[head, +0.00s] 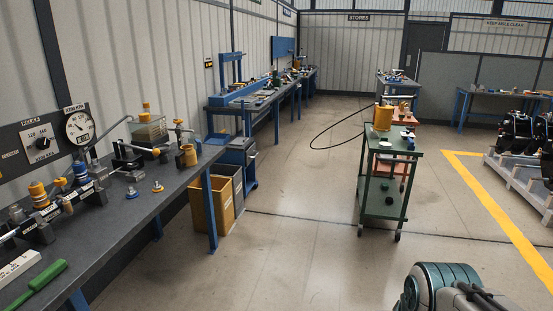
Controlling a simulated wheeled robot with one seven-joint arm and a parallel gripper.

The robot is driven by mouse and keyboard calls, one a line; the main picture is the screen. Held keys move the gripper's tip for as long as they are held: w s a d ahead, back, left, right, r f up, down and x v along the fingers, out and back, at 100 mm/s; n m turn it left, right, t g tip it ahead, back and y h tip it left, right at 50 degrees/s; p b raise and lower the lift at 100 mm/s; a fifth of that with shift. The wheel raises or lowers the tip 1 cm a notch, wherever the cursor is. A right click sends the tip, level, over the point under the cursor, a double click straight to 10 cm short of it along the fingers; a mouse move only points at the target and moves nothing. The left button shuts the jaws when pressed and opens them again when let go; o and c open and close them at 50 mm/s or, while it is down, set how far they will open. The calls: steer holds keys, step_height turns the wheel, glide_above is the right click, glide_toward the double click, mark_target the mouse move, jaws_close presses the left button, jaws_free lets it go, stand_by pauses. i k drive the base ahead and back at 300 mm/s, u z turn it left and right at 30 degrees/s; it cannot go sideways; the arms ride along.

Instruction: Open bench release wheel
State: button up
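The workbench (120,213) runs along the left wall. On its back panel are a round pressure gauge (80,127) and a black dial (40,143) under a label that seems to read RELIEF. On the bench are a yellow-topped fitting (38,193), a blue-topped fitting (81,172), a small yellow-based piece (132,192) and a small blue-based piece (157,186). I cannot tell which part is the release wheel. My gripper is not in view; a teal part of my arm shows at bottom right.
A green cart (391,180) with a yellow container (383,118) stands mid-floor. A yellow bin (211,205) sits by the bench's far leg. A green-handled tool (38,285) lies at the near bench edge. A dark hose (335,147) lies on the floor.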

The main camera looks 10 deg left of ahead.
mark_target(134, 166)
steer(key=u, duration=0.35)
steer(key=i, duration=1.65)
steer(key=u, duration=1.2)
steer(key=i, duration=2)
steer(key=u, duration=0.65)
